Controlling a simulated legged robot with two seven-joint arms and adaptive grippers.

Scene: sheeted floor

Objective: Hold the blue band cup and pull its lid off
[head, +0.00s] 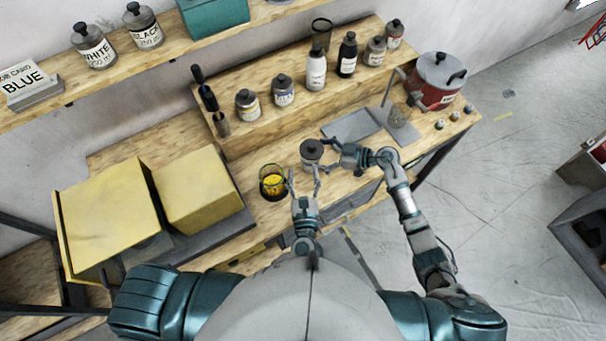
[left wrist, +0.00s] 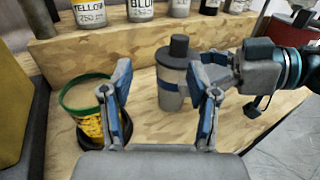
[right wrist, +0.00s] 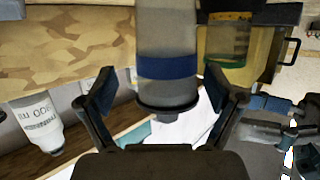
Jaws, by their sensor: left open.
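The blue band cup (head: 311,161) stands upright on the wooden bench, a grey cup with a dark knobbed lid (head: 312,147) seated on top. In the left wrist view its blue band (left wrist: 171,86) shows below the lid (left wrist: 177,53). My left gripper (head: 303,178) is open in front of the cup, its fingers apart and empty. My right gripper (head: 331,155) is at the cup's right side. In the right wrist view the cup appears upside down (right wrist: 167,38), between the spread fingers with gaps on both sides.
A glass with yellow contents (head: 272,181) stands in a dark holder left of the cup. Yellow boxes (head: 200,190) are further left. Several labelled bottles (head: 316,70) line the raised shelf behind. A grey plate (head: 352,128) and a red pot (head: 436,80) are at the right.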

